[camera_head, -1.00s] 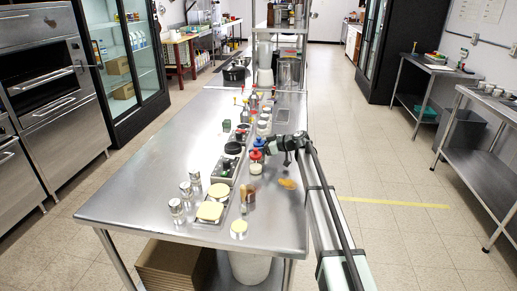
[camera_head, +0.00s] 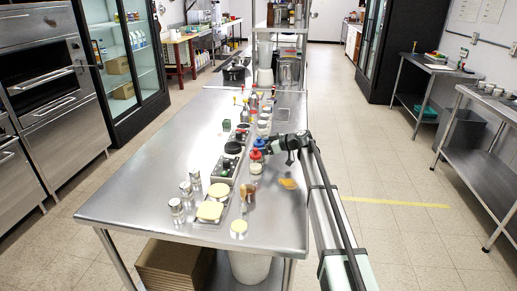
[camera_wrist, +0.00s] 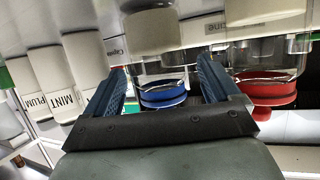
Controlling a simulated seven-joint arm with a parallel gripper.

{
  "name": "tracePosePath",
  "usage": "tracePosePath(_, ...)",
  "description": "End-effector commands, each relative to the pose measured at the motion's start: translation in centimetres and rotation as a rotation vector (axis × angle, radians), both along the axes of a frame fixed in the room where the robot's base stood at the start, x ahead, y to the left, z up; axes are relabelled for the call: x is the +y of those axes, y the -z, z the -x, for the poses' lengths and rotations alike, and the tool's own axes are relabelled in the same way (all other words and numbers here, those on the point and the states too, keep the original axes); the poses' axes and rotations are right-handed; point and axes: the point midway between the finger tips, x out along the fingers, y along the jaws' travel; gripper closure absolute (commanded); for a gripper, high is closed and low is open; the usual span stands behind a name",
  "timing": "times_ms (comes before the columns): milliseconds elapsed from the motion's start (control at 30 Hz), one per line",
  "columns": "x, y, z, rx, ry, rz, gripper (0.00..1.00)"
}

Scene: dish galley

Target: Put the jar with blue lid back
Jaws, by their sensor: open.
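The jar with the blue lid (camera_head: 260,143) is on the long steel table, small in the head view and close to my gripper (camera_head: 271,148). In the wrist view the blue lid (camera_wrist: 163,94) and the clear glass jar sit between the two fingers of my gripper (camera_wrist: 166,86). The fingers are open, one on each side, and gaps show beside the lid. I cannot tell whether the jar touches its support. A jar with a red lid (camera_wrist: 266,91) stands just beyond the right finger; it also shows in the head view (camera_head: 256,155).
The steel table (camera_head: 150,190) holds a crowded row of containers. White containers labelled MINT (camera_wrist: 60,98) and PLUM (camera_wrist: 27,102) show at the wrist view's left. Metal shakers (camera_head: 177,210) and a yellow-topped item (camera_head: 210,211) stand nearer. The table's left side is bare.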

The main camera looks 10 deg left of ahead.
Motion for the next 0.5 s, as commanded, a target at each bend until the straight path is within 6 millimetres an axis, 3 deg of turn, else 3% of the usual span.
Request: tracePosePath(500,-8.0,-3.4,2.2,0.000,0.000,-0.001,0.11)
